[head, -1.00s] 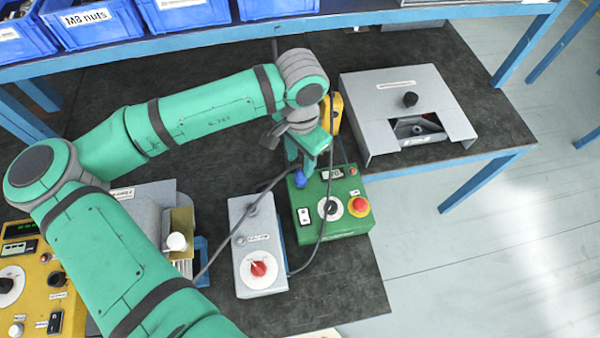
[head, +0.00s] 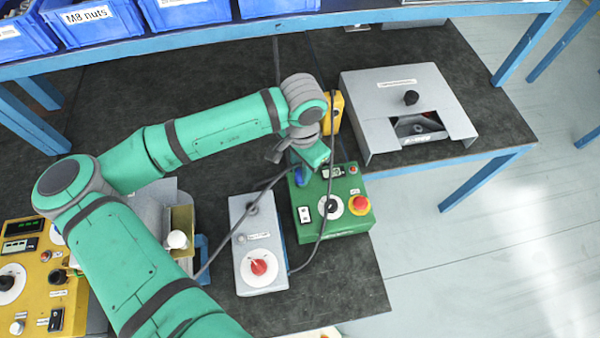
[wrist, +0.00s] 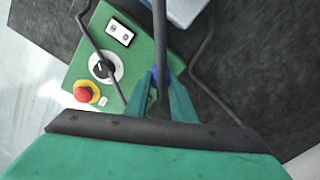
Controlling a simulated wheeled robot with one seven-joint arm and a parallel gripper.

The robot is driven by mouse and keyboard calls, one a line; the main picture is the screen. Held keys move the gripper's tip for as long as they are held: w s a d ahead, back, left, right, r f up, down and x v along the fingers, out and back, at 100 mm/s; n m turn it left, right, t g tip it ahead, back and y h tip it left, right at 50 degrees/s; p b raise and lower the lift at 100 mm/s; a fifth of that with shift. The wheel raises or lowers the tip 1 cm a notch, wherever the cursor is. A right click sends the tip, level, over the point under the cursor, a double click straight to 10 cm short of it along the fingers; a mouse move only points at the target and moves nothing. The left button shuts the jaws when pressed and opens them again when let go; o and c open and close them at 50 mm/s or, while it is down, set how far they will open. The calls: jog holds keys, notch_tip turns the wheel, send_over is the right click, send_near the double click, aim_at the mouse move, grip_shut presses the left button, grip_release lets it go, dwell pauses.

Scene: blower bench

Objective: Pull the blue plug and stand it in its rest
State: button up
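The blue plug (head: 299,179) is at the upper left corner of the green box (head: 345,221), with a dark cable running from it. My gripper (wrist: 163,77) is down at the plug, one finger on each side of it. The plug shows as a small blue patch between the fingertips in the wrist view (wrist: 155,72). Fingers and cable hide most of it, so I cannot tell whether the fingers press on it. I cannot make out for sure which thing is the plug's rest.
A grey box (head: 247,235) with a red knob stands left of the green box. A grey housing (head: 365,100) stands behind right, a yellow control box (head: 40,280) at far left. Blue bins (head: 95,30) line the shelf above. A loose cable loops over the green box.

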aim_at(301, 163)
jog(key=shift+s, duration=0.15)
grip_shut()
jog(key=shift+r, duration=0.1)
jog(key=shift+w+r, duration=0.2)
jog(key=shift+r, duration=0.2)
jog(key=shift+a+r, duration=0.1)
jog(key=shift+a, duration=0.05)
jog(key=shift+s, duration=0.1)
jog(key=shift+r, duration=0.1)
jog(key=shift+r, duration=0.15)
jog(key=shift+s+r, duration=0.1)
jog(key=shift+r, duration=1.45)
